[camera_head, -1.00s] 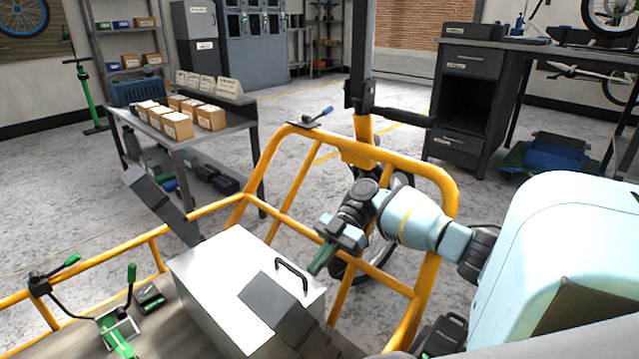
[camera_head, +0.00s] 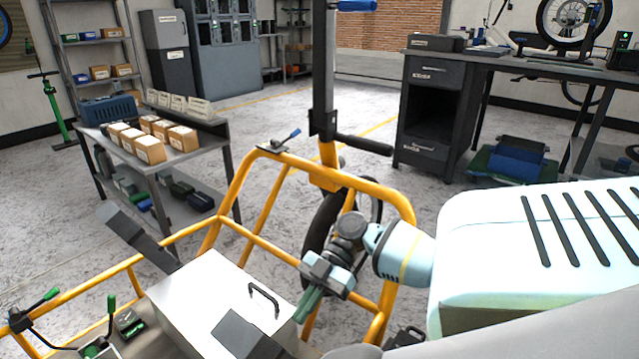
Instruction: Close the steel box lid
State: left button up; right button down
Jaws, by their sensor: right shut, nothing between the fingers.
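The steel box (camera_head: 195,298) sits in the cargo bike's bed at the bottom of the head view. Its pale lid lies flat across the top and looks down on the box, though I cannot tell whether it is fully seated. A black handle (camera_head: 264,298) stands near the lid's right edge. My right gripper (camera_head: 308,304) is shut and empty, its green fingers pointing down beside the box's right edge, just right of the handle. It looks apart from the handle; contact with the box edge is unclear. My left gripper is not in view.
Yellow rails (camera_head: 240,190) surround the bed, close behind my right gripper. Dark angled plates stand at the box's left (camera_head: 138,236) and front (camera_head: 248,338). A low table with small boxes (camera_head: 190,157) stands beyond.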

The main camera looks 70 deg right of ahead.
jog(key=shift+s+a+r+p, duration=0.15)
jog(key=shift+s+a+p, duration=0.3)
jog(key=shift+s+a, duration=0.5)
jog(key=shift+s+a+r+p, duration=0.1)
jog(key=shift+s+a+p, duration=0.3)
jog(key=shift+s+a, duration=0.5)
